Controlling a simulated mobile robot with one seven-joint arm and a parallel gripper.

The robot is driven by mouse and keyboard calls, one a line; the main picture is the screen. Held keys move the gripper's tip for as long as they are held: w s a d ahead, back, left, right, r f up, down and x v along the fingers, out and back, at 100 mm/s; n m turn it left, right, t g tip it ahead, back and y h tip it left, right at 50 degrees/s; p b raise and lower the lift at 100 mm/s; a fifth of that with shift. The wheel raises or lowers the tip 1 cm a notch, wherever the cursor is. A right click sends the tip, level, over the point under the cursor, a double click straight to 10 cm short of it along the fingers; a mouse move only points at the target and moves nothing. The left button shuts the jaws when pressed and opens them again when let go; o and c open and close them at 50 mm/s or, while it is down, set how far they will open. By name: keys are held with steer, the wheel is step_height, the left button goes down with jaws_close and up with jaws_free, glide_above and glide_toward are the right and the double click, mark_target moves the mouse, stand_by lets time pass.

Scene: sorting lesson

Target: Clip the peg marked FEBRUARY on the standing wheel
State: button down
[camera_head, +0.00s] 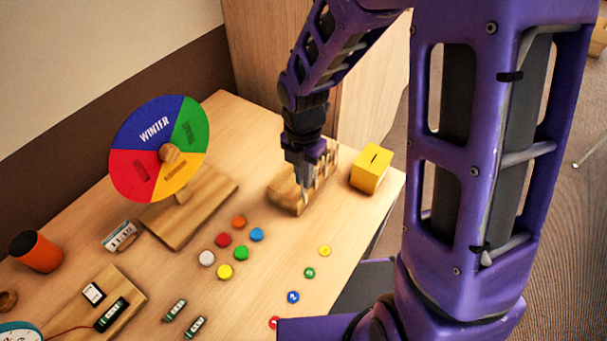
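The standing wheel (143,118) is upright at the back left of the table on a wooden base (205,205). It has blue, green, yellow and red quarters and a wooden hub; the blue one reads WINTER. A wooden rack (287,199) stands to the right of the wheel, with what look like upright wooden pegs (324,164) along it. No peg's marking can be read, so I cannot tell which is FEBRUARY. My gripper (306,183) points down at the rack and hides part of it. Whether its fingers hold a peg is too small to tell.
A yellow slotted box (371,169) stands right of the rack, near the table's edge. Several coloured discs (241,253) lie in front of the wheel base, with several numbered counters (310,273) to their right. An orange cup (37,252) and a wooden battery board (128,291) are at the left.

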steer(key=shift+r, duration=0.1)
step_height(320, 180, up, 5)
steer(key=p, duration=0.5)
stand_by(0.6)
